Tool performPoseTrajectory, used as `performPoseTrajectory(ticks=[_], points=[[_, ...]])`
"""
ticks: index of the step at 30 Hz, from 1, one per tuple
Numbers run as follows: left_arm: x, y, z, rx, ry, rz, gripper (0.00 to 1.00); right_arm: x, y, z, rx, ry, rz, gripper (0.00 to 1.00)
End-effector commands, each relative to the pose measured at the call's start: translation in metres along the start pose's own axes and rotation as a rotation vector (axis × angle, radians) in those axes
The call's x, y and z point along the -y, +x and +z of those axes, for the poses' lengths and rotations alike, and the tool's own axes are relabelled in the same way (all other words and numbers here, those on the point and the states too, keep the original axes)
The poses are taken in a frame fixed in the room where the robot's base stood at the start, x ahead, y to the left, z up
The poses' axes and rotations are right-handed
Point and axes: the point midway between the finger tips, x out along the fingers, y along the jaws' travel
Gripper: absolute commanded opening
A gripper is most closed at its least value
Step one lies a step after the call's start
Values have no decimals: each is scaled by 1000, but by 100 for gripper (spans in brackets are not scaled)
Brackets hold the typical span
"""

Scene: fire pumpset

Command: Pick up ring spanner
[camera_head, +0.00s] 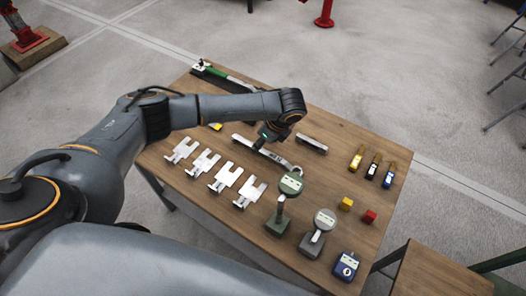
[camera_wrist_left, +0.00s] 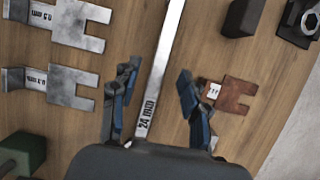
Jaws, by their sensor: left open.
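The ring spanner (camera_head: 279,159), a long silver bar, lies flat on the wooden table near its middle. In the left wrist view the spanner (camera_wrist_left: 163,65) runs from the top edge down between my fingers, with a "24 mm" label near its lower visible part. Both of its ends are outside or hidden in that view. My left gripper (camera_wrist_left: 157,100) is open, with one finger on each side of the bar and a gap to it on both sides. In the head view my left gripper (camera_head: 265,139) is just above the spanner and partly covers it. My right gripper is not in view.
Several silver forked plates (camera_head: 226,176) lie left of the spanner. A grey bar (camera_head: 312,143) lies behind it.

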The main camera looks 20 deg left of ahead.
Motion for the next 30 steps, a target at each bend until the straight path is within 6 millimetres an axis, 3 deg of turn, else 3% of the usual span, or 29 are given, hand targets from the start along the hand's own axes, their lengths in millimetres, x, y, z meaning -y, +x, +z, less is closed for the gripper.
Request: performPoseTrajectory(ticks=[6, 13, 14, 20, 30], points=[[-1, 25, -1, 0, -1, -1, 45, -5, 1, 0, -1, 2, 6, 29], [-1, 27, -1, 0, -1, -1, 45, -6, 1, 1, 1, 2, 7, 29], [-1, 27, -1, 0, -1, -1, 43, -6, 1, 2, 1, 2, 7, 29], [-1, 27, -1, 0, 0, -1, 2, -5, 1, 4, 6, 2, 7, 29], [-1, 26, -1, 0, -1, -2, 0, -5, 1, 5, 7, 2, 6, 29]])
